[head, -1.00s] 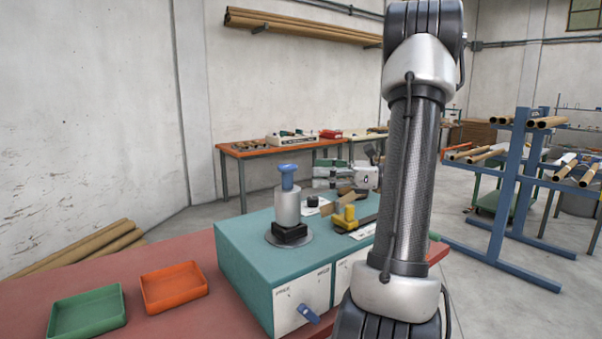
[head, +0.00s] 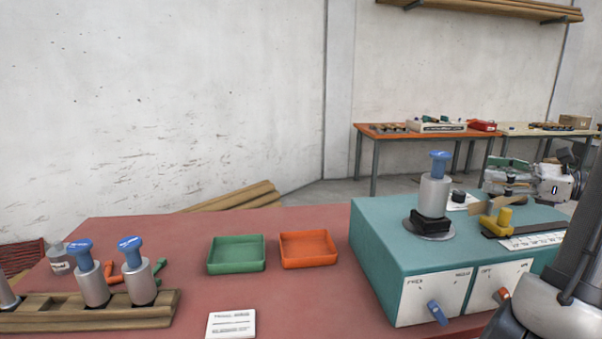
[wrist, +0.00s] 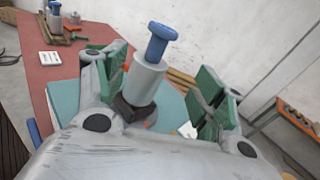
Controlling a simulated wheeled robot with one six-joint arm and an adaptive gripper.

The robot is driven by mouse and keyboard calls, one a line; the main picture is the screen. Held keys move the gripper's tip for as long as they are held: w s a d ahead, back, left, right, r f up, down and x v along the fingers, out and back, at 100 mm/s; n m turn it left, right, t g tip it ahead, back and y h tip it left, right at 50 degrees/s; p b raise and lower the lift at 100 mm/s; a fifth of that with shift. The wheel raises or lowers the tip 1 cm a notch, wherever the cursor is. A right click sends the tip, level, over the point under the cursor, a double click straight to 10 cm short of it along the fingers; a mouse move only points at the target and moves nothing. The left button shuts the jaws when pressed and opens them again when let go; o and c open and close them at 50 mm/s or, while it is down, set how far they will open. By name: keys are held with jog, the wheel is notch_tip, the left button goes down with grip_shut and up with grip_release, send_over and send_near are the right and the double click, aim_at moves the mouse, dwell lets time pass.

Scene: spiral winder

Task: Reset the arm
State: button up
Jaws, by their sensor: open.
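My gripper (wrist: 163,68) is open, with green pads on its two fingers. In the wrist view, a grey cylinder with a blue knob (wrist: 150,75) shows between the fingers, with nothing gripped. The head view shows this cylinder (head: 434,195) upright on a black block on the teal machine box (head: 385,240). There, my gripper (head: 494,178) is to the right of the cylinder and apart from it. Part of my arm covers the right edge of the head view.
The red table holds a green tray (head: 236,266), an orange tray (head: 307,260), a white card (head: 231,324) and a wooden rack (head: 50,318) with blue-knobbed cylinders. A yellow clamp piece (head: 497,222) sits on the teal box. An orange bench (head: 385,134) stands behind.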

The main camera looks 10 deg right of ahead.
jog(key=s+f+n+g+h, duration=0.1)
jog(key=s+f, duration=0.1)
jog(key=f, duration=0.1)
jog(key=s+a+f+n+g, duration=0.1)
jog(key=s+f+g, duration=0.1)
jog(key=s+a+f+n+g+h, duration=0.1)
jog(key=s+f+n, duration=0.1)
jog(key=f, duration=0.1)
jog(key=shift+s+f+g+h, duration=0.3)
jog(key=shift+s+f, duration=0.05)
jog(key=shift+s, duration=0.05)
jog(key=s+a+f+n+g+h, duration=0.2)
jog(key=s+a+n+g+h, duration=0.25)
jog(key=s+n, duration=0.25)
jog(key=s+a+r+n+t+h, duration=0.1)
jog(key=a+r+n+h, duration=0.4)
jog(key=n, duration=0.9)
jog(key=s+a+r, duration=0.1)
jog(key=a+r, duration=0.2)
jog(key=shift+r+n+t, duration=0.15)
jog(key=shift+n+t, duration=0.15)
jog(key=shift+t, duration=0.05)
jog(key=shift+h, duration=0.25)
jog(key=shift+c, duration=0.3)
